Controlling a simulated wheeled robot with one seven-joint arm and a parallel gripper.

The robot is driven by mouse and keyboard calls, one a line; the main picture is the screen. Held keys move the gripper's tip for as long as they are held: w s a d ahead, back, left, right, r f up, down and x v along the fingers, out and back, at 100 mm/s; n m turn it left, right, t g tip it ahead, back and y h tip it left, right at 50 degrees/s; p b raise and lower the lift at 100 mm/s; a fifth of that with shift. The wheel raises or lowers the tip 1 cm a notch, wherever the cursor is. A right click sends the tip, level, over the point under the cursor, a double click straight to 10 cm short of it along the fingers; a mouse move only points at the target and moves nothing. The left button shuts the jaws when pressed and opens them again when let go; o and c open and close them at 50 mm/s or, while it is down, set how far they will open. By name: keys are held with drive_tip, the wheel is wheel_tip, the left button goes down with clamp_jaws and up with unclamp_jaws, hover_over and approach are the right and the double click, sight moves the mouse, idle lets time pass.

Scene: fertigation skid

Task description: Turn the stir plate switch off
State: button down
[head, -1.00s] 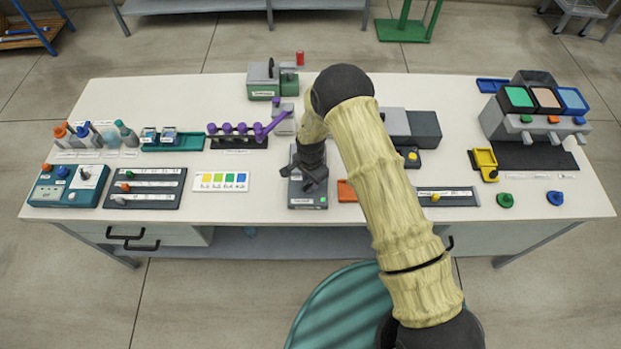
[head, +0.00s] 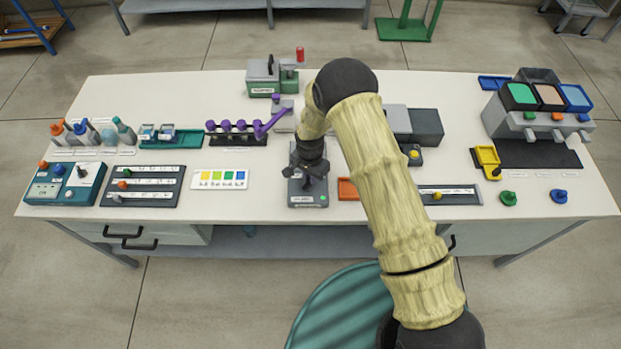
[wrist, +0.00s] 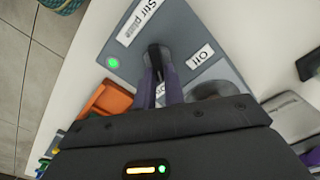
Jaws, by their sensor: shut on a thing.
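The stir plate (head: 308,203) is a grey box near the front middle of the table. In the wrist view, the stir plate (wrist: 192,32) shows a "Stir plate" label, a lit green light (wrist: 112,63) and an "Off" label (wrist: 200,57). Its dark switch lever (wrist: 155,56) stands up between the labels. My gripper (wrist: 162,84) is shut on the switch lever, with its fingers over the lower part. Another label is partly hidden behind the fingers. In the head view, my gripper (head: 308,176) is right over the stir plate and hides the switch.
An orange tray (head: 347,190) lies just right of the stir plate. A colour card (head: 219,179) lies to the left, with bare table between. A purple-topped rack (head: 237,138) and a grey box (head: 426,127) stand farther back.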

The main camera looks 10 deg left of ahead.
drive_tip(key=n+b, duration=0.1)
drive_tip(key=n, duration=0.1)
drive_tip(key=n+b, duration=0.1)
drive_tip(key=shift+w+a+f+b, duration=0.1)
drive_tip(key=shift+w+a+b, duration=0.05)
drive_tip(key=shift+a+b, duration=0.15)
drive_tip(key=n+b, duration=0.2)
drive_tip(key=n, duration=0.3)
drive_tip(key=shift+a, duration=0.2)
drive_tip(key=n+b, duration=0.1)
drive_tip(key=n, duration=0.2)
drive_tip(key=shift+a+n+b, duration=0.2)
drive_tip(key=shift+n+b, duration=0.1)
drive_tip(key=shift+b, duration=0.1)
drive_tip(key=n, duration=0.2)
drive_tip(key=n+b, duration=0.1)
drive_tip(key=n, duration=0.1)
drive_tip(key=shift+s+a+r, duration=0.15)
drive_tip(key=shift+s+r, duration=0.05)
drive_tip(key=shift+s, duration=0.1)
drive_tip(key=c, duration=1.5)
unclamp_jaws()
